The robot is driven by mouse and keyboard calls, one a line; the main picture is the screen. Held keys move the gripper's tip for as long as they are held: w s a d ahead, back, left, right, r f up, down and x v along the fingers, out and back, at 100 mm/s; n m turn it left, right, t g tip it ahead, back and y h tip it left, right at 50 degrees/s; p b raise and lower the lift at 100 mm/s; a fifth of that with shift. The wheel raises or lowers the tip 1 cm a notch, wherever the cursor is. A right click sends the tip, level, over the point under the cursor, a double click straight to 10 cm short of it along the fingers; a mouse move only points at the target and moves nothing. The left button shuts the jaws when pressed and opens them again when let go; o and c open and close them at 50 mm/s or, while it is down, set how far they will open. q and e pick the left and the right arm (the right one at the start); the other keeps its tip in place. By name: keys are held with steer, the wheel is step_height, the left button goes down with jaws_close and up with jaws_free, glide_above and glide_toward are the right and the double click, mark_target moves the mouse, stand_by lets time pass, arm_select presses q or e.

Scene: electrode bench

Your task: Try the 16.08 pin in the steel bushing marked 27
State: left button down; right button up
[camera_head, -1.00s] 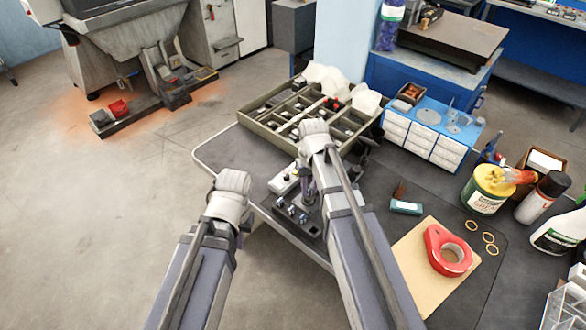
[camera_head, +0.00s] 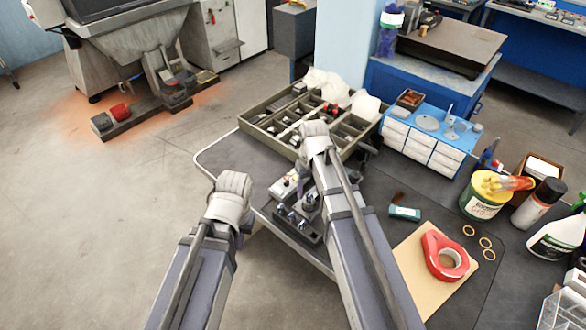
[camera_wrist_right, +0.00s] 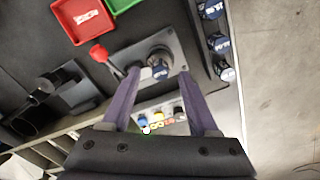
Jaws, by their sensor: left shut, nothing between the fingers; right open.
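Several blue-topped cylinders (camera_wrist_right: 218,42) stand in a dark rack to the right; the rack (camera_head: 297,230) also shows in the head view. The labels are too small to read, so I cannot tell the 16.08 pin or the bushing marked 27. My left gripper (camera_head: 243,226) is shut and empty, left of the table edge.
A red-knobbed lever (camera_wrist_right: 98,53) stands left of the plate, near a red tray (camera_wrist_right: 83,20). A white box with coloured items (camera_wrist_right: 160,118) lies near my fingers.

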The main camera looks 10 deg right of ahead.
step_height(320, 180, up, 6)
steer(key=p, duration=0.4)
steer(key=shift+f+p, duration=0.15)
steer(key=shift+p, duration=0.2)
step_height(320, 180, up, 5)
steer(key=p, duration=0.5)
steer(key=s+a+n+h, duration=0.1)
steer(key=s+a+n, duration=0.1)
steer(key=s+a, duration=0.8)
steer(key=s, duration=0.4)
steer(key=shift+s+a, duration=0.15)
steer(key=shift+a, duration=0.1)
steer(key=shift+o, duration=0.2)
